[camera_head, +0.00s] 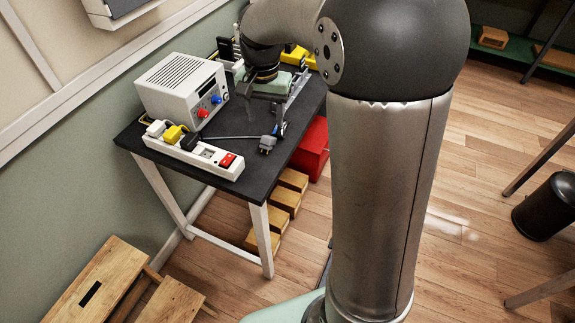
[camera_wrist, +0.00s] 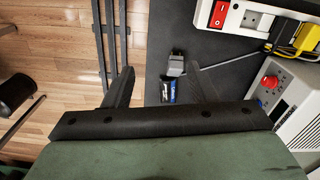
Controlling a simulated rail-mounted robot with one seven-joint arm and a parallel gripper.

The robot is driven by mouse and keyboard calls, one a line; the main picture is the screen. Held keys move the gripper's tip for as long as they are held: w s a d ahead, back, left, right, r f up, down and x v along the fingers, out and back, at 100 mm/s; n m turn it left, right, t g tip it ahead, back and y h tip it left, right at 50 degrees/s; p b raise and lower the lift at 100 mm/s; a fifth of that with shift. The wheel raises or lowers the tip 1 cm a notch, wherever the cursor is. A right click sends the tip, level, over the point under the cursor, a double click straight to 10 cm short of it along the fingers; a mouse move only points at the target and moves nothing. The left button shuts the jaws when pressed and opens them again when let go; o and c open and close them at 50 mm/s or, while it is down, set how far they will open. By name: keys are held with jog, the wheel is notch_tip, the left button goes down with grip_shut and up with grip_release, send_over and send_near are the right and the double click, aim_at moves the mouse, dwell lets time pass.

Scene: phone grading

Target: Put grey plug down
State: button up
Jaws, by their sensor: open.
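The grey plug (camera_head: 267,143) lies on the dark table top (camera_head: 222,184) near its right edge, to the right of the white power strip (camera_head: 190,151). In the wrist view the plug (camera_wrist: 176,65) shows just beyond and between the fingertips, with no finger touching it visibly. My gripper (camera_head: 264,108) is above the table, behind the plug. In the wrist view my gripper (camera_wrist: 160,74) has its two fingers spread apart with nothing held. Whether the plug's underside rests flat is too small to tell.
The power strip carries a yellow plug (camera_head: 173,134) and a red switch (camera_head: 227,160). A white power supply (camera_head: 180,84) stands behind it. A small dark item with blue (camera_wrist: 168,91) lies close to the plug, partly hidden. A red box (camera_head: 312,148) is below the table's right side.

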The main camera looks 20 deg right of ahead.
jog(key=s+f+n, duration=0.2)
jog(key=s+n, duration=0.1)
jog(key=s, duration=0.8)
jog(key=s+f+n, duration=0.2)
jog(key=s+n, duration=0.2)
jog(key=s, duration=0.8)
jog(key=shift+s+a, duration=0.15)
